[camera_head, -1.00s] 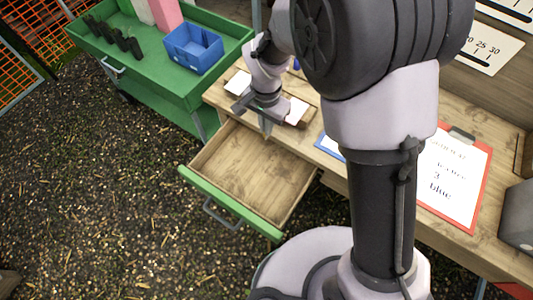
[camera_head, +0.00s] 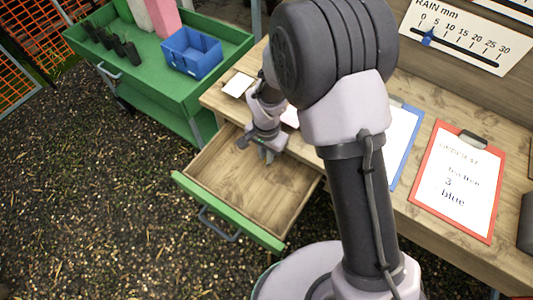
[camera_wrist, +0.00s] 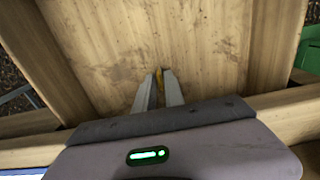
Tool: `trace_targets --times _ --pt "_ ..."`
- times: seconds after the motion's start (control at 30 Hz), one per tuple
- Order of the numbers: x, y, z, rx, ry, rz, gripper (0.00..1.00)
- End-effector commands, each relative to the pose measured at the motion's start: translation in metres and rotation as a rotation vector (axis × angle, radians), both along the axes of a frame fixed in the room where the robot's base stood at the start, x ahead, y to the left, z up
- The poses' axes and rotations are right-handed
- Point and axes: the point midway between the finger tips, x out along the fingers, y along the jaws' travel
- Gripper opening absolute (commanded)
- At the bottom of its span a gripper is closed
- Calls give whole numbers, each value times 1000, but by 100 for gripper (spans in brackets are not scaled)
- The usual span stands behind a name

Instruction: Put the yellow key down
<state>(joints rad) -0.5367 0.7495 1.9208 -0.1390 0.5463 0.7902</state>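The yellow key (camera_wrist: 158,78) shows in the wrist view as a thin yellow sliver between the fingertips of my gripper (camera_wrist: 159,86). The fingers are close together on it and hide most of it. In the head view my gripper (camera_head: 266,154) points down over the back part of the open, empty drawer (camera_head: 250,196). The key cannot be made out there. The bare wooden drawer floor lies beyond the fingertips in the wrist view; whether the key touches it I cannot tell.
The drawer's green front (camera_head: 228,211) stands pulled out from the wooden bench (camera_head: 410,218). On the bench lie a red clipboard (camera_head: 457,183) and a blue clipboard (camera_head: 399,140). A green cart (camera_head: 150,62) with a blue bin (camera_head: 191,52) and several dark pots stands at back left.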

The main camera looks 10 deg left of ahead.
Motion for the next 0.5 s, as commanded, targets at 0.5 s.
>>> trace_targets --times 0.5 --pt "1 0 35 1 -3 1 26"
